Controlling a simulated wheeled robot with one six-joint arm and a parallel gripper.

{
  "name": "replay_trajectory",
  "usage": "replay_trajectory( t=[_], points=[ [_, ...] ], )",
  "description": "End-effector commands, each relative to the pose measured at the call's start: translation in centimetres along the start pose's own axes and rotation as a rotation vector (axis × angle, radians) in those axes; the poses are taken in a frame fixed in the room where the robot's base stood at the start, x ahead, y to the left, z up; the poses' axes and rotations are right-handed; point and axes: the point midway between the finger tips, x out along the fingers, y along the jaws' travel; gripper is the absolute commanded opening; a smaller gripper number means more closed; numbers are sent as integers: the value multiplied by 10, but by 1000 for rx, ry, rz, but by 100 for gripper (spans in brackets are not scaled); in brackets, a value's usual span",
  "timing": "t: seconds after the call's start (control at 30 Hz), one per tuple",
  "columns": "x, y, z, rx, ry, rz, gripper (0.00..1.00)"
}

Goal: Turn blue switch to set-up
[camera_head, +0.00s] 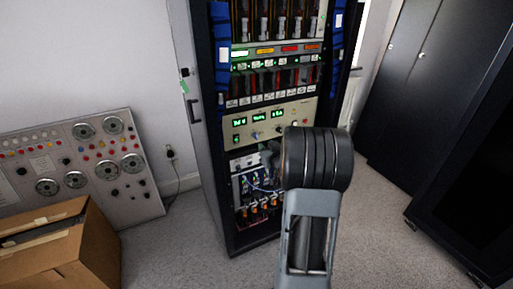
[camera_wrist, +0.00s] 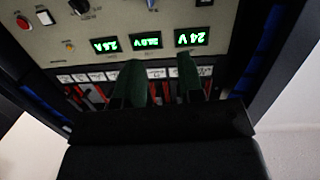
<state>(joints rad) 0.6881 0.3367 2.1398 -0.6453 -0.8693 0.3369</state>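The blue switch (camera_head: 256,135) is a small knob on the beige panel (camera_head: 288,113) of the tall rack, below the green displays. Its setting is too small to read. In the wrist view, which is upside down, a pale, partly cut-off knob (camera_wrist: 151,4) at the top edge appears to be the same switch. My gripper (camera_wrist: 162,76) has its two dark green fingers apart with nothing between them. The fingers overlap the row of white labels near the displays and are apart from the knob.
The rack's open door (camera_head: 193,110) stands on the left and cables hang below the panel. A dark knob (camera_wrist: 78,6) and a red button (camera_wrist: 22,22) share the panel. A cardboard box (camera_head: 95,250) and grey console (camera_head: 145,195) stand left, black cabinets (camera_head: 410,90) right.

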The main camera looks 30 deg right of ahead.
Motion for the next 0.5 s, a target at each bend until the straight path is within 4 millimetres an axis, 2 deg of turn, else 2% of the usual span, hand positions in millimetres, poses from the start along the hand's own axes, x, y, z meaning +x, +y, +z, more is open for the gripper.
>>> replay_trajectory(
  t=[0.03,0.2,0.37,0.5],
  points=[
    [2,8,18,12,31,-12,35],
    [4,20,32,36,111,-54,35],
    [18,20,32,42,134,-69,35],
    [43,18,28,41,135,-71,35]
  ],
)
